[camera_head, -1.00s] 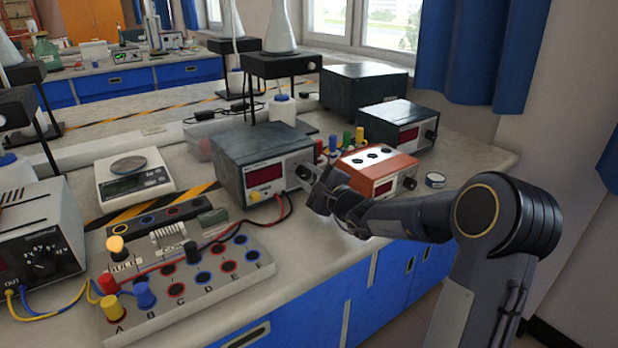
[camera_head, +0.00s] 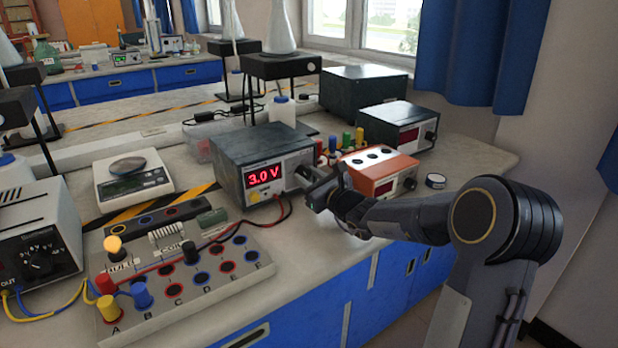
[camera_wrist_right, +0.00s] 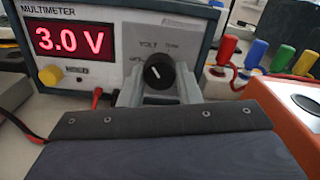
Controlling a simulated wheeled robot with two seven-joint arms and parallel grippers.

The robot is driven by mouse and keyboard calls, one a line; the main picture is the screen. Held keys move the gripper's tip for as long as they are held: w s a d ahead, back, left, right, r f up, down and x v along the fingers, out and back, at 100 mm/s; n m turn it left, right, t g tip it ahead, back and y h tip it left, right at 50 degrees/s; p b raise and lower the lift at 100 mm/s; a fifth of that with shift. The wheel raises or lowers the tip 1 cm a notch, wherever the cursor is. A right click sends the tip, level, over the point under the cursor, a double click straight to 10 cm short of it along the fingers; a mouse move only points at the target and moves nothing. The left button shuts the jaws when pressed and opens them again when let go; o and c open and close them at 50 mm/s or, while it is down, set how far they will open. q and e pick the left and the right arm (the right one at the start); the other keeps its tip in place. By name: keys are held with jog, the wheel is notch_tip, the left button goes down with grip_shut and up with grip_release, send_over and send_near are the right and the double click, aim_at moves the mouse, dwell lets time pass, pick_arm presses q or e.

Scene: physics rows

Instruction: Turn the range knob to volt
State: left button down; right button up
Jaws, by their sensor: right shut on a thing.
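The multimeter (camera_head: 236,148) is a dark box with a light front, and its display (camera_head: 264,176) reads 3.0 V in red. In the right wrist view the display (camera_wrist_right: 70,40) shows the same reading. The black range knob (camera_wrist_right: 158,72) is on the right of that front, with its white mark pointing up and left toward the VOLT label (camera_wrist_right: 149,44). My right gripper (camera_head: 306,178) is at the knob, with its grey fingers on either side, shut on it. My left gripper is out of view.
An orange instrument (camera_head: 378,176) stands close to the right of my gripper, with colored plugs (camera_wrist_right: 257,55) behind it. A board with sockets (camera_head: 190,275) and wires lies at the front left. A scale (camera_head: 132,180) stands behind the board.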

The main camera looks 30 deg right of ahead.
jog(key=shift+m, duration=0.6)
jog(key=o, duration=1)
jog(key=shift+c, duration=0.2)
jog(key=shift+s, duration=0.15)
jog(key=s, duration=0.7)
jog(key=shift+s+d, duration=0.3)
